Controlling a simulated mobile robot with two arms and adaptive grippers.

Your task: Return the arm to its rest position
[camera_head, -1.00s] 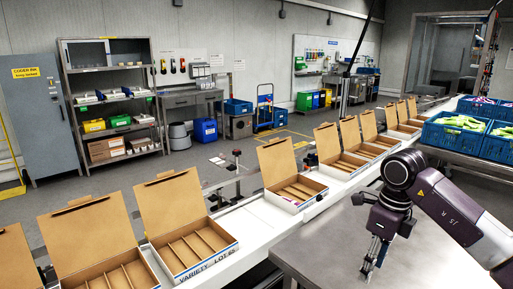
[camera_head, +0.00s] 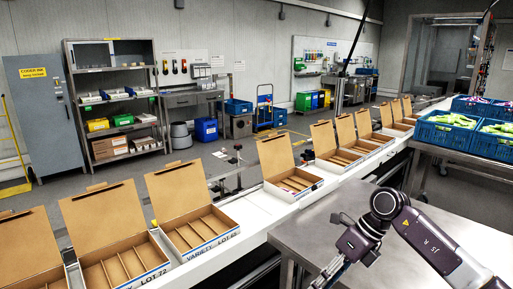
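My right arm comes in from the right over the grey steel table (camera_head: 410,262). Its gripper (camera_head: 328,278) points down and to the left near the bottom edge of the picture. The fingers are small and partly cut off, so I cannot tell whether they are open or shut. I see nothing held in them. My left gripper is not in view.
Open cardboard boxes with dividers stand along the white conveyor (camera_head: 235,255), including a near box (camera_head: 190,215) and a middle box (camera_head: 292,185). Blue crates (camera_head: 445,135) with green and purple packs stand at the right. The steel table's visible top is clear.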

